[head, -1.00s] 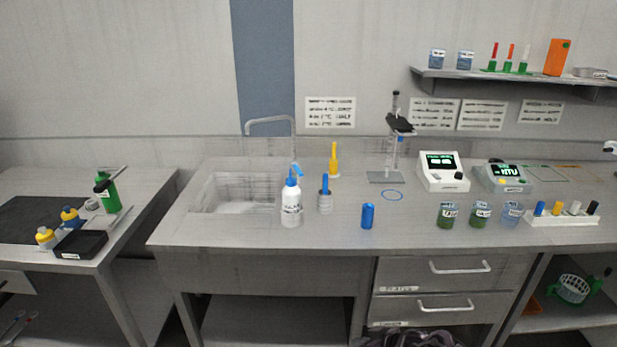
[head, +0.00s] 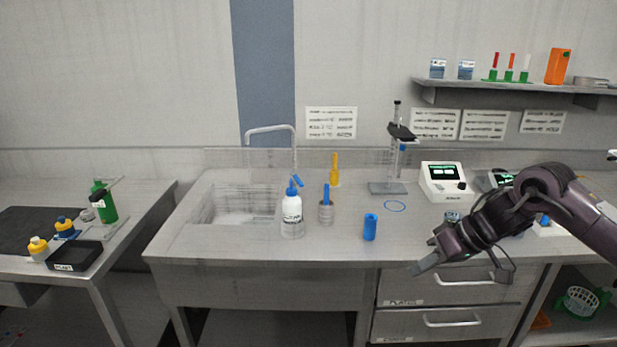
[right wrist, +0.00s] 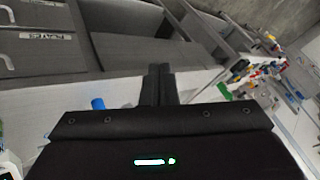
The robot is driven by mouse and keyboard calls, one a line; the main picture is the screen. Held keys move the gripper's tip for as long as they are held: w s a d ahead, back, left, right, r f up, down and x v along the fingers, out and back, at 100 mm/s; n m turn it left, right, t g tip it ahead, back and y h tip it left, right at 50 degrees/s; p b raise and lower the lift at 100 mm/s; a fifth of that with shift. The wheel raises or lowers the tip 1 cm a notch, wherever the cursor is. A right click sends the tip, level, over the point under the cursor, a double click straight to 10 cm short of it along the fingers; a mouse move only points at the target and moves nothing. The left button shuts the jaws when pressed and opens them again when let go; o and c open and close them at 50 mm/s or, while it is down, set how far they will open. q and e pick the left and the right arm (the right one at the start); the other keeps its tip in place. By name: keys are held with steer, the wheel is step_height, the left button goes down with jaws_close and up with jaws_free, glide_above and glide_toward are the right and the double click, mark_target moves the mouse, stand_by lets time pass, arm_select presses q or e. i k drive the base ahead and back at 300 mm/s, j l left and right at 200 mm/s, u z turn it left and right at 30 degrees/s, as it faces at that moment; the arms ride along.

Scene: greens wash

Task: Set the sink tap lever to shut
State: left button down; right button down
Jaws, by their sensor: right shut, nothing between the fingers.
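The sink tap (head: 270,129) is a thin grey pipe that stands behind the right side of the sink (head: 203,203) and arches left over it. A white wash bottle (head: 291,215) with a blue cap stands in front of the tap's foot. I cannot clearly make out the tap lever; a small blue piece (head: 298,182) shows by the bottle's cap, and I cannot tell which it belongs to. My right gripper (head: 426,265) is shut and empty near the bench's front edge, well right of the tap. Its closed fingers show in the right wrist view (right wrist: 158,84). My left gripper is out of view.
A grey pot with a blue-handled tool (head: 326,211), a blue cylinder (head: 370,228) and a blue ring (head: 395,206) lie between the sink and my right gripper. A yellow bottle (head: 335,172) and a stand (head: 389,187) are behind. Drawers (head: 440,288) are below.

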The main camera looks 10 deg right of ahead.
mark_target(294, 175)
steer(key=i, duration=1.95)
